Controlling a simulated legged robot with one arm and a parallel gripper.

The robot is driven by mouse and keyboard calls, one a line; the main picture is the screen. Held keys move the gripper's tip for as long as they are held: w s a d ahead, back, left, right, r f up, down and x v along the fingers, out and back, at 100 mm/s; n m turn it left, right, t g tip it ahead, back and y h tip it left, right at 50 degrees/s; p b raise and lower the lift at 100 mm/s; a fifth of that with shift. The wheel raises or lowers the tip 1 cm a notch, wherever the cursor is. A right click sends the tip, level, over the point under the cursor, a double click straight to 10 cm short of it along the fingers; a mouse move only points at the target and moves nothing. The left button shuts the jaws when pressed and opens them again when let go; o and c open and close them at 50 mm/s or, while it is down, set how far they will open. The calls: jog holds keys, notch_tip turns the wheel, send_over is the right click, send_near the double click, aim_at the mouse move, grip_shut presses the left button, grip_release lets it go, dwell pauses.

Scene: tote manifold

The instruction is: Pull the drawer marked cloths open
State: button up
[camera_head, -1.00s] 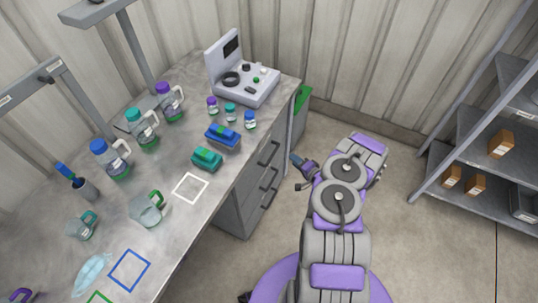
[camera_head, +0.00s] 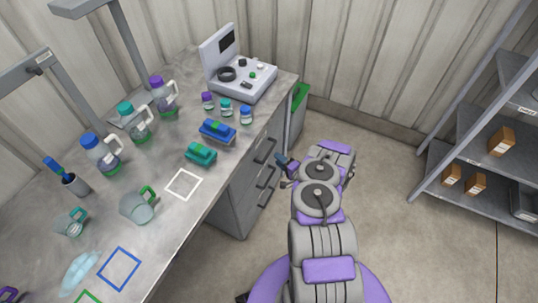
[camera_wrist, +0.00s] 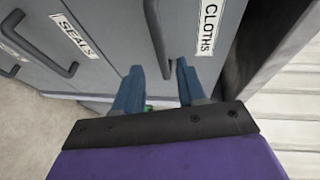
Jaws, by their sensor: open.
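The drawer marked CLOTHS (camera_wrist: 185,28) shows in the wrist view as a grey front with a white label (camera_wrist: 208,28) and a dark bar handle (camera_wrist: 157,38). It looks closed. My gripper (camera_wrist: 160,75) is open, its two blue fingers pointing at this front. The handle's near end lies between the fingertips in the picture; I cannot tell whether they touch it. In the head view my gripper (camera_head: 285,165) is beside the grey drawer unit (camera_head: 232,207) under the bench, close to its handles.
A drawer marked SEALS (camera_wrist: 85,50) is beside the cloths drawer. A green bin (camera_head: 299,97) stands past the unit's far end. The bench (camera_head: 190,225) carries bottles, jugs and a device (camera_head: 250,80). Shelving (camera_head: 480,150) stands at right, with clear floor between.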

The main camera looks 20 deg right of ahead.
aim_at(269, 152)
jog(key=shift+b+x, duration=0.95)
jog(key=shift+x, duration=2.9)
grip_shut()
